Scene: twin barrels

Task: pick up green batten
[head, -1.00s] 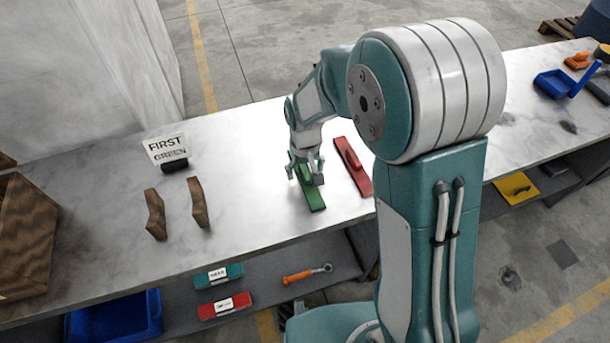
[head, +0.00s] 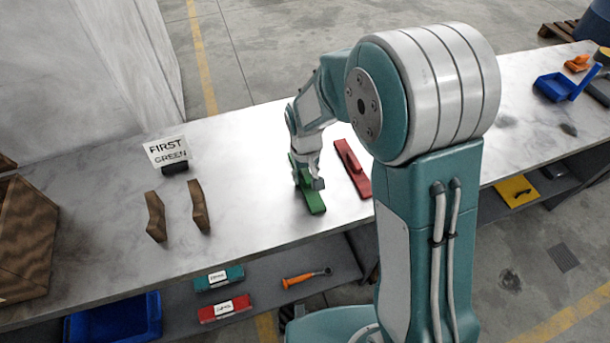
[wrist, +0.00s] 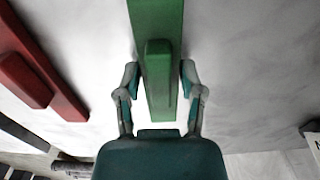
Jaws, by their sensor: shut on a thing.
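The green batten (head: 314,202) lies on the light bench top, a long flat strip with a raised block along its middle. It also shows in the wrist view (wrist: 155,18), running up from between my fingers. My gripper (head: 309,183) is over the batten in the head view.
A red batten (head: 352,170) lies just right of the green one. A sign reading "FIRST GREEN" (head: 167,152) and two brown wooden pieces (head: 155,216) stand to the left. A blue scoop-like tray (head: 553,86) sits far right. A lower shelf holds labelled boxes (head: 219,278).

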